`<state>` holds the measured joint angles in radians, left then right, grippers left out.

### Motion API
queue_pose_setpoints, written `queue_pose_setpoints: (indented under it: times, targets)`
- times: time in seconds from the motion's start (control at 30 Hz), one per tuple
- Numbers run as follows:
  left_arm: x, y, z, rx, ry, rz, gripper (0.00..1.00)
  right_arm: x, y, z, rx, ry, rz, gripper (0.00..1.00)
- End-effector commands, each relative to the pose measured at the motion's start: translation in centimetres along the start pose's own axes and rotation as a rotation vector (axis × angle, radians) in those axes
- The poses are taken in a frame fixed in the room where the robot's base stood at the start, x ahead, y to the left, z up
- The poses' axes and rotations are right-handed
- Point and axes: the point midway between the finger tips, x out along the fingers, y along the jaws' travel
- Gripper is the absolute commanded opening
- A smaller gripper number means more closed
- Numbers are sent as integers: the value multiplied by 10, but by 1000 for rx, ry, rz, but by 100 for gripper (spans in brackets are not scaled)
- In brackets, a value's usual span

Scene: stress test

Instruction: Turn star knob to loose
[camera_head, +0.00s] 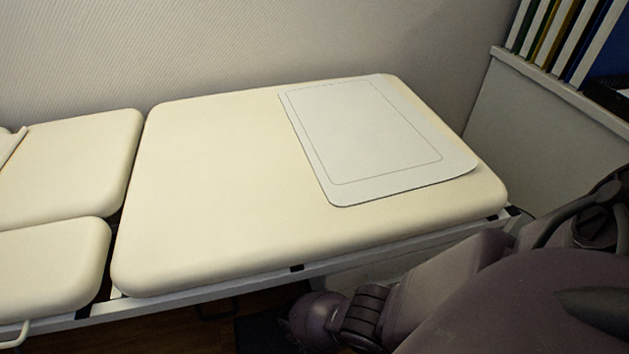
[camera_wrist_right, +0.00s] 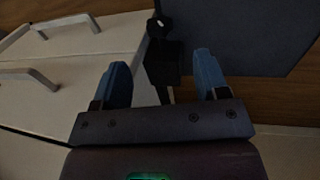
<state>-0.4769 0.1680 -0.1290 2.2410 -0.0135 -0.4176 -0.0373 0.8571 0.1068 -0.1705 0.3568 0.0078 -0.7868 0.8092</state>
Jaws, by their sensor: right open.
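A small dark knob (camera_wrist_right: 158,26) shows in the right wrist view, at the top of a black block-like bracket (camera_wrist_right: 163,65). The picture is dark, so its star shape and its setting cannot be told. My right gripper (camera_wrist_right: 163,82) is open, with one blue finger on each side of the bracket in the picture. The knob appears beyond the fingertips, and nothing shows gripped. In the head view my right arm reaches down beside the near side of the padded couch (camera_head: 220,180). The knob and the right gripper cannot be made out there. My left gripper is not in view.
A pale mat (camera_head: 365,130) lies on the couch. The couch's metal frame (camera_head: 250,284) runs along its near edge. In the right wrist view, pale panels with metal handles (camera_wrist_right: 62,19) lie left, and a dark blue panel (camera_wrist_right: 240,35) lies right of the knob.

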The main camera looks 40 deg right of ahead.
Motion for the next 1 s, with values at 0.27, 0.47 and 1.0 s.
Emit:
queue_pose_setpoints:
  times: [0.27,0.47,1.0]
  targets:
    - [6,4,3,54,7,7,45,49,4,9,-1,-15,11,68]
    - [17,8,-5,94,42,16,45,76,4,8,-1,-13,10,68]
    - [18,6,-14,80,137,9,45,103,2,0,2,0,2,68]
